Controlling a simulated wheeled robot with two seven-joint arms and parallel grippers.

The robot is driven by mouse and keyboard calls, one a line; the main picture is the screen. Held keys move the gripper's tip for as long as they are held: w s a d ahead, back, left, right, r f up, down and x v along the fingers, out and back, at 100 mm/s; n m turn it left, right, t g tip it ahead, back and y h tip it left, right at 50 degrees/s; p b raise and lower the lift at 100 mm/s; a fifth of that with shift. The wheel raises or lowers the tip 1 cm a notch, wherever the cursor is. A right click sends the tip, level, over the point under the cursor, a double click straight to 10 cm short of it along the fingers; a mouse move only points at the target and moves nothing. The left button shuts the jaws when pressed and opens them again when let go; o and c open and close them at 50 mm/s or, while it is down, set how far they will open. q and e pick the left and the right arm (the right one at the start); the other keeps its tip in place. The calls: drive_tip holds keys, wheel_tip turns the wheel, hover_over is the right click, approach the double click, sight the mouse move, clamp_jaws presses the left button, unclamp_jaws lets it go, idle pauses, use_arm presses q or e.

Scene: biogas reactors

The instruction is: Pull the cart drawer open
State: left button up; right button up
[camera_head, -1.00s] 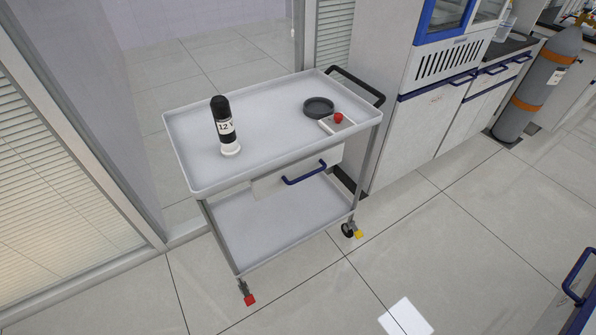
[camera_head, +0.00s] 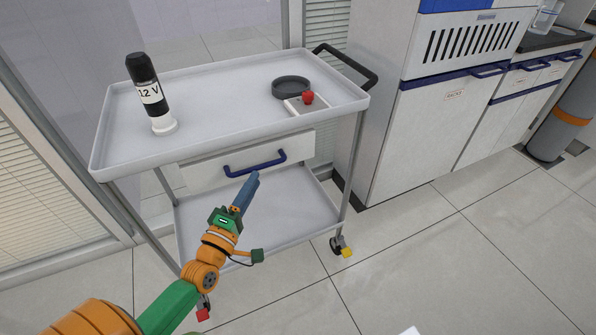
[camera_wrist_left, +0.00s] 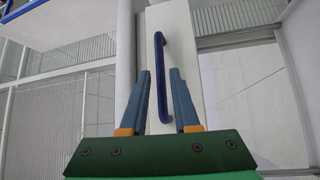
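The cart (camera_head: 115,125) is grey-white with two shelves. Its white drawer (camera_head: 205,176) sits under the top tray and looks shut. A blue bar handle (camera_head: 256,165) is on the drawer front. My left gripper (camera_head: 254,177) is just in front of and below the handle in the head view. In the left wrist view, its two blue fingers (camera_wrist_left: 159,85) are apart, with the blue handle (camera_wrist_left: 161,75) showing between and beyond them. I cannot tell whether the fingers touch the handle. My right gripper is not in view.
On the cart top stand a black and white bottle-like device marked 12 V (camera_head: 150,95), a black round dish (camera_head: 291,87) and a small box with a red button (camera_head: 307,99). A cabinet (camera_head: 425,125) stands right of the cart.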

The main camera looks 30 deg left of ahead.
sight(259, 168)
use_arm(q)
drive_tip(key=shift+w+a+r, duration=0.15)
drive_tip(key=shift+w+a, duration=0.05)
drive_tip(key=shift+w, duration=0.7)
drive_tip(key=shift+w+a+r, duration=0.15)
drive_tip(key=shift+w+a, duration=0.1)
drive_tip(key=shift+w, duration=0.6)
drive_tip(key=shift+w+a+r, duration=0.15)
drive_tip(key=shift+w+a, duration=0.05)
drive_tip(key=shift+w, duration=0.7)
clamp_jaws()
